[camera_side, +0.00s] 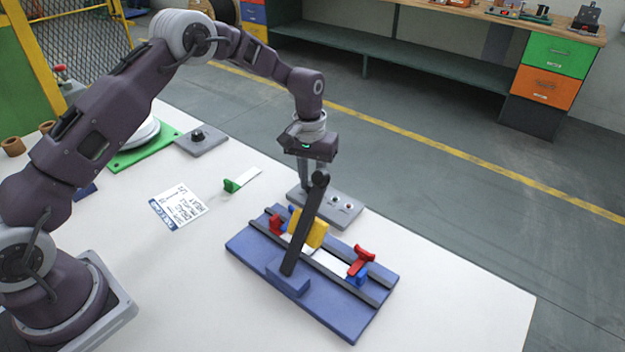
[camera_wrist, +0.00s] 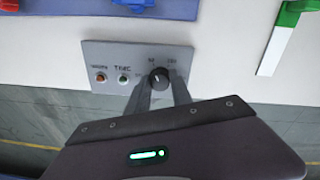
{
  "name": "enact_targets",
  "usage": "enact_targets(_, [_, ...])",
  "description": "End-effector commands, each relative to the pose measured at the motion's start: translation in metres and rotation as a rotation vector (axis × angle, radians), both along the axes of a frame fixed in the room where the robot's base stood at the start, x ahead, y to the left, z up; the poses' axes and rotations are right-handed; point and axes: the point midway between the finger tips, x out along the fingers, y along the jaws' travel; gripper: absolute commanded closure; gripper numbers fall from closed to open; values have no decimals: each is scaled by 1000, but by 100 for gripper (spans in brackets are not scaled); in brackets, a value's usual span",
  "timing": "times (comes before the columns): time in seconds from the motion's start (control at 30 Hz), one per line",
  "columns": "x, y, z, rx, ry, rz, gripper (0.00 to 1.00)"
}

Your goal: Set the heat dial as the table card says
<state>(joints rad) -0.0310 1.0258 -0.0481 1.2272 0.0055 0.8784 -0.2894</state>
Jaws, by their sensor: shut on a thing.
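The black heat dial (camera_wrist: 158,76) sits on a small grey panel (camera_wrist: 112,55) in the wrist view, with small letters around it that I cannot read surely. My gripper (camera_wrist: 161,90) has its two fingers down at the dial, one on each side, shut on it. In the side view my gripper (camera_side: 306,184) reaches down to the panel (camera_side: 345,207), partly behind a black lever; the dial is hidden there. The white table card (camera_side: 180,207) with a blue edge lies flat to the left. Its print is upside down and too small to read surely.
A blue fixture (camera_side: 350,322) with a tall black lever (camera_side: 305,225), red clamps and a yellow block stands right in front of the panel. A green-handled tool (camera_side: 240,181) lies to the left. Another knob box (camera_side: 202,145) and a green plate (camera_side: 122,161) stand farther back.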

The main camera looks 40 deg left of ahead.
Motion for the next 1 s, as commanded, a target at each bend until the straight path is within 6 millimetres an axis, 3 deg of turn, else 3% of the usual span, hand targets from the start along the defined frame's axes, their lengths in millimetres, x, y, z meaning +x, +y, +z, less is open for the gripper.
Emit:
enact_targets(0.6, [2, 1, 2, -1, -4, -578, 100])
enact_targets(1.0, [2, 1, 1, 0, -4, -874, 100])
